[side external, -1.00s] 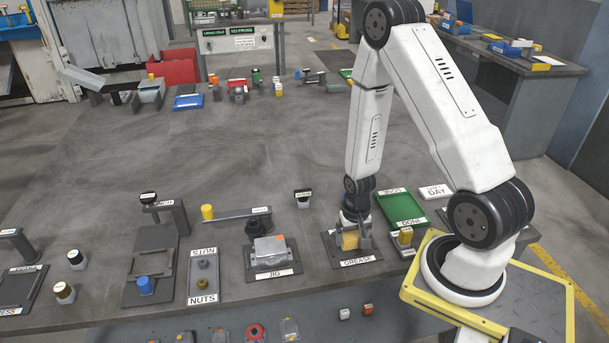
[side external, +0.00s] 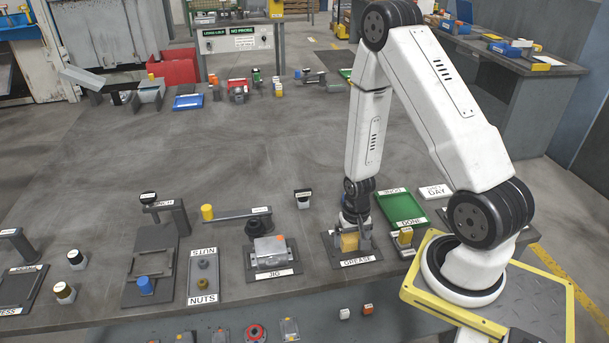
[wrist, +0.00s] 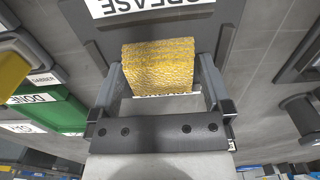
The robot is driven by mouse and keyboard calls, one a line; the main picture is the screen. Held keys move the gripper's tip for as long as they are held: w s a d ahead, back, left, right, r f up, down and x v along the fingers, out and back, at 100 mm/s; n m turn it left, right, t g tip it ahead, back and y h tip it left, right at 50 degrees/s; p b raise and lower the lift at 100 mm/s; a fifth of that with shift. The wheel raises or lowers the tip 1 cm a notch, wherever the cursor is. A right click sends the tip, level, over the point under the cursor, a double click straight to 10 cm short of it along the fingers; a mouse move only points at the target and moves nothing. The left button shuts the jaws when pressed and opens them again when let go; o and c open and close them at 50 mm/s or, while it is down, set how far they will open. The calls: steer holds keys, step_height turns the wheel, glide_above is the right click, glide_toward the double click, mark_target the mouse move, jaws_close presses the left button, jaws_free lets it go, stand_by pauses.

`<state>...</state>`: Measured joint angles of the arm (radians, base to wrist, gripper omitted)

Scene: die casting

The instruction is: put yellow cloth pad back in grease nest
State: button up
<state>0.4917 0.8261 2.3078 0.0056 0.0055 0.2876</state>
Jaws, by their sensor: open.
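The yellow cloth pad (wrist: 158,67) sits on the dark grease nest plate (wrist: 232,22), with the GREASE label just beyond it in the wrist view. It also shows in the side view (side external: 349,242) on the grease nest (side external: 370,254). My gripper (wrist: 160,90) is low over the nest, with its fingers apart on either side of the pad. Small gaps seem to show between the fingers and the pad. In the side view my gripper (side external: 356,232) stands upright over the nest and partly hides the pad. The pad's underside is hidden.
The green DONE tray (side external: 402,209) is to the right of the nest. The jig (side external: 270,252) with a grey part is to the left. The table behind is mostly clear.

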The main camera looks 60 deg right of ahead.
mark_target(349, 238)
step_height(349, 238, up, 12)
stand_by(1.1)
stand_by(0.5)
steer(key=w+a+r+n+t, duration=0.1)
steer(key=a+r+n, duration=0.3)
steer(key=a, duration=0.2)
steer(key=w+a+r+n+t, duration=0.1)
steer(key=w+a+r+n, duration=0.1)
steer(key=a+r+n, duration=0.2)
steer(key=a+n, duration=0.1)
steer(key=a, duration=0.2)
steer(key=shift+a+t, duration=0.25)
steer(key=shift+t, duration=0.05)
